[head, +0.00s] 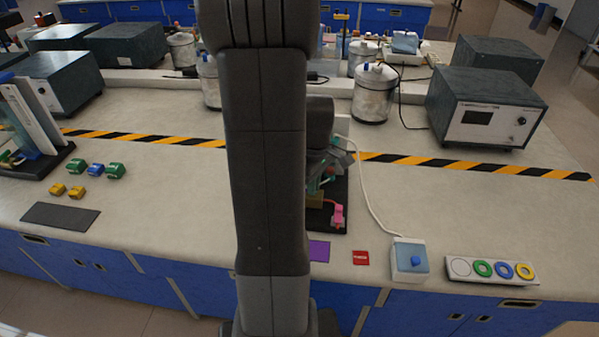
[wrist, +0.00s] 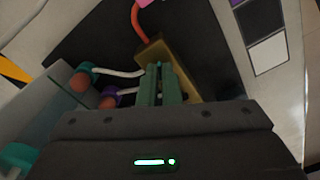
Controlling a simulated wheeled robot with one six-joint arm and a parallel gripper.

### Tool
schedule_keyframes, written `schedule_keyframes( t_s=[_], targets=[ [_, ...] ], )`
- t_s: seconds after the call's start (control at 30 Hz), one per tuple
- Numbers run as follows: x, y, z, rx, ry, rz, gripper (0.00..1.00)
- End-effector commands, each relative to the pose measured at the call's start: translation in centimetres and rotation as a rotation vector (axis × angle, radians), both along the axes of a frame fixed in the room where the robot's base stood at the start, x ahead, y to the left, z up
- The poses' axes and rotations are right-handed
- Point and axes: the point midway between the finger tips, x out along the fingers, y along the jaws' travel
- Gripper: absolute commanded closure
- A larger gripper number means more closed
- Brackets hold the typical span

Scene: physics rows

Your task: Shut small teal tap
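In the wrist view a small teal fitting (wrist: 86,70) with a reddish round end and a pale stem sits left of a brass block (wrist: 153,48). A similar purple fitting (wrist: 112,92) is just below it. A larger teal part (wrist: 18,157) shows at the lower left edge. I cannot tell which teal part is the small tap, or its setting. My gripper (wrist: 164,80) has two green fingers close together, over or against the brass block. Whether anything is between them is unclear.
A pink part (head: 338,214) stands at the rig's front. A grey instrument (head: 487,112) stands behind.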

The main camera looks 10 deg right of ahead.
Motion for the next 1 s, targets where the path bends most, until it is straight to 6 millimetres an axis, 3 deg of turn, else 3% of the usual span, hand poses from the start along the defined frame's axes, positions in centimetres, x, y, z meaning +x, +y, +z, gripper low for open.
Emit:
schedule_keyframes(
  t_s=[0.53, 1.0],
  targets=[
    [-0.04, 0.01, -0.03, 0.001, 0.001, -0.132, 1.0],
    [0.11, 0.01, 0.03, 0.001, -0.004, -0.626, 1.0]
  ],
)
